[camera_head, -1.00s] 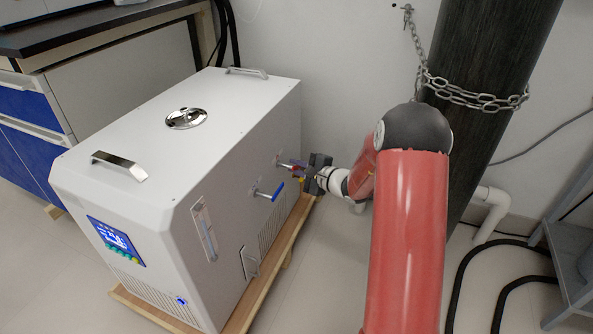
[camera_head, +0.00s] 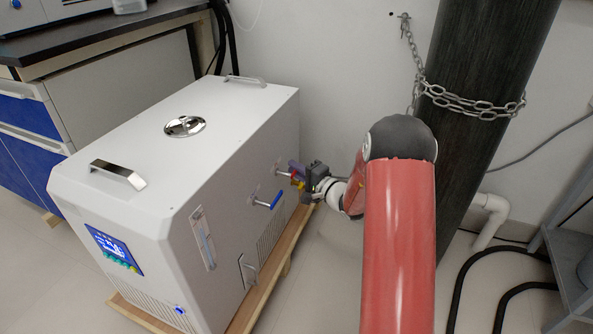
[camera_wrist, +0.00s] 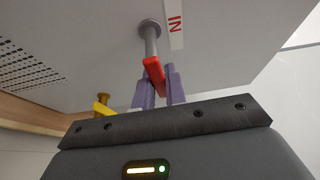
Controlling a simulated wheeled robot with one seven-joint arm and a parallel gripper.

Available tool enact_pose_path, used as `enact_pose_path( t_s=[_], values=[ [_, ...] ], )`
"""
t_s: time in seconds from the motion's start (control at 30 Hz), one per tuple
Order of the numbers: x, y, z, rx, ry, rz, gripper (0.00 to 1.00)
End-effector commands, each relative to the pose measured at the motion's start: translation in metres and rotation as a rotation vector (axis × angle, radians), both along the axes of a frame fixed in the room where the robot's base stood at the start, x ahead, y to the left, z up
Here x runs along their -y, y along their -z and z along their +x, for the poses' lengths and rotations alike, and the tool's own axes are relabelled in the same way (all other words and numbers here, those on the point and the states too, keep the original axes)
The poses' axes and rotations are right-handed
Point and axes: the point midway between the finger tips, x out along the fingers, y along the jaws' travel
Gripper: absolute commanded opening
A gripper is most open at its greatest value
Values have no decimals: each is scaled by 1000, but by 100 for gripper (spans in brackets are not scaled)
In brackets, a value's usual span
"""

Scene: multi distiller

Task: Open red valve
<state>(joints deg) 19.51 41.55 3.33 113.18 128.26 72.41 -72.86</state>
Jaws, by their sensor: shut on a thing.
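The red valve (camera_wrist: 154,73) sticks out on a metal stem from the side of the white machine, beside a label reading "IN". In the wrist view its red handle sits between the two purple fingers of my gripper (camera_wrist: 158,88), which is shut on it. In the head view my gripper (camera_head: 297,171) is at the machine's right side, and only a bit of the red valve (camera_head: 283,173) shows beside the fingers. The handle's exact angle is hard to tell.
A blue-handled valve (camera_head: 270,200) sits just in front on the same side of the white machine (camera_head: 215,135). A yellow part (camera_wrist: 102,108) is close to the fingers. A dark chained cylinder (camera_head: 485,90) stands behind my arm. Black hoses lie on the floor at right.

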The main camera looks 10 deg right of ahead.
Motion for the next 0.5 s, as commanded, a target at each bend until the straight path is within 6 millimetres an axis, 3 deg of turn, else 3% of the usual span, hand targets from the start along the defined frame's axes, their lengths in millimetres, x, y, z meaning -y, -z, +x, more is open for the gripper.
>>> enact_pose_path(
  t_s=[0.37, 0.4, 0.5],
  values=[
    [-1, 1, -1, 1, -3, -3, 0],
    [-1, 1, -1, 1, -3, -3, 17],
    [-1, 1, -1, 1, -2, -3, 30]
  ],
)
